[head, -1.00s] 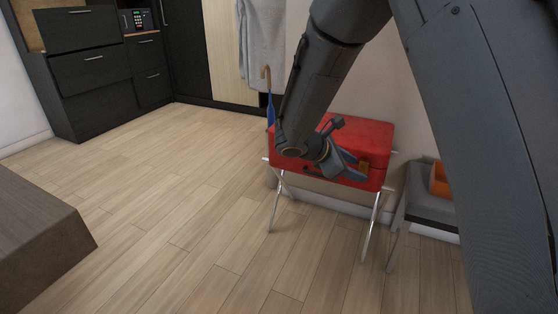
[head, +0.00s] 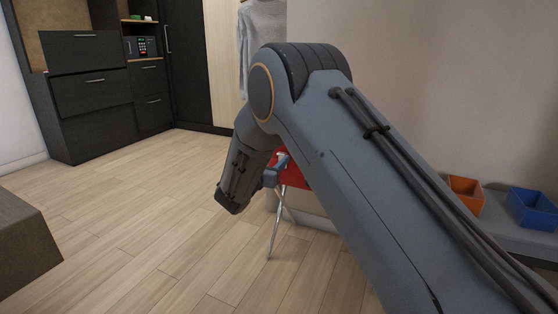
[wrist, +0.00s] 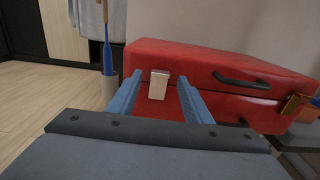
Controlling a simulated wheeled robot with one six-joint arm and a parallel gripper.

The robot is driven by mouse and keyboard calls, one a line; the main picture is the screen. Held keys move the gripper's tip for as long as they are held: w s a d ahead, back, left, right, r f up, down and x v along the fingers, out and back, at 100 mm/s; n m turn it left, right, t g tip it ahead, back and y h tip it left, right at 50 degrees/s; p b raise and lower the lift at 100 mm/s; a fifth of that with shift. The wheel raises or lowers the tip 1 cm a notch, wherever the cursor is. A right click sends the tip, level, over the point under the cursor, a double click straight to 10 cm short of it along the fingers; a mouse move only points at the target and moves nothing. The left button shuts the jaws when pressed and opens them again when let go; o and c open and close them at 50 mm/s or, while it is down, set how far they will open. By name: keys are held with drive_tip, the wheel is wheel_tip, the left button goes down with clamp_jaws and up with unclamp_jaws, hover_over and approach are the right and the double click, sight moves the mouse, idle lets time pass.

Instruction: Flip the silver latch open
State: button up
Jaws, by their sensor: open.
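The silver latch (wrist: 158,85) is a small, pale metal plate on the front of the red suitcase (wrist: 220,62), near its left end in the wrist view. I cannot tell whether the plate is flipped. My gripper (wrist: 160,97) is open and empty. Its two blue fingers point at the suitcase front, one on each side of the latch in the picture. I see no clear contact. In the head view, only a small part of the suitcase (head: 293,178) shows; my arm hides the rest and the latch.
A black handle (wrist: 240,80) and a brass latch (wrist: 293,104) are on the suitcase front. A folding stand (head: 276,228) is under it. A blue umbrella (wrist: 107,57) is to the left. Orange (head: 465,195) and blue bins (head: 532,208) sit on a bench (head: 500,230).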

sight(281, 155)
drive_tip(key=shift+b+x, duration=0.35)
drive_tip(key=shift+x, duration=1.35)
drive_tip(key=c, duration=1.1)
drive_tip(key=shift+o, duration=0.2)
